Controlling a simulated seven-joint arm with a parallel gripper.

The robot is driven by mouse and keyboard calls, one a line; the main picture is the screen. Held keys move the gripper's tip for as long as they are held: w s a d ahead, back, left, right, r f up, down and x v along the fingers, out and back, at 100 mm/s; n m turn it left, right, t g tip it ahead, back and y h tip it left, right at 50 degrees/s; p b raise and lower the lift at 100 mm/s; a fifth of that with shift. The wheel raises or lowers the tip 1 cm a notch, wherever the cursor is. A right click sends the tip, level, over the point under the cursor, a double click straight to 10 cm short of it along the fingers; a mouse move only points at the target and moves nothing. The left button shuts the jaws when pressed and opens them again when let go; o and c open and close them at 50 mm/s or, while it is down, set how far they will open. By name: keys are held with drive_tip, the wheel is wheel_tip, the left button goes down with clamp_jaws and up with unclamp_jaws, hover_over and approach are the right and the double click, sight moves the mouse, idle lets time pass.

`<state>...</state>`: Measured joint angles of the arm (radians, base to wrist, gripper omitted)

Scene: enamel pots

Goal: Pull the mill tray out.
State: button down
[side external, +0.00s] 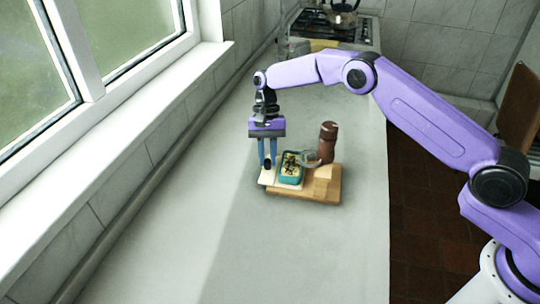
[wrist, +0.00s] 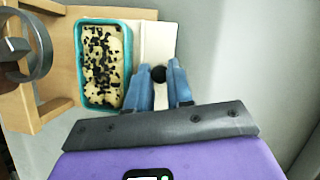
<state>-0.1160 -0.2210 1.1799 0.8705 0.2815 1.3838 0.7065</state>
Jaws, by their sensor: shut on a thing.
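The mill has a wooden base (side external: 322,186) with a brown upright cylinder (side external: 327,142). A teal rectangular tub (side external: 291,168), holding pale stuff with dark bits, sits at its left side; it also shows in the wrist view (wrist: 127,65). A white flat piece (side external: 266,177) lies beside the tub, seen in the wrist view (wrist: 157,42) too. I cannot tell which part is the tray or whether they are joined. My gripper (side external: 267,163) points down, its blue fingers shut on a black round knob (wrist: 158,74) at the white piece.
A grey ring (side external: 311,158) stands between tub and cylinder. The pale counter (side external: 190,245) is clear to the left and front. A window and tiled wall are at the left. A stove with a kettle (side external: 341,14) is at the far end.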

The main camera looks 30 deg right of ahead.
drive_tip(key=shift+a+r, duration=0.1)
drive_tip(key=shift+a, duration=0.05)
drive_tip(key=c, duration=1.3)
unclamp_jaws()
drive_tip(key=shift+v, duration=3.75)
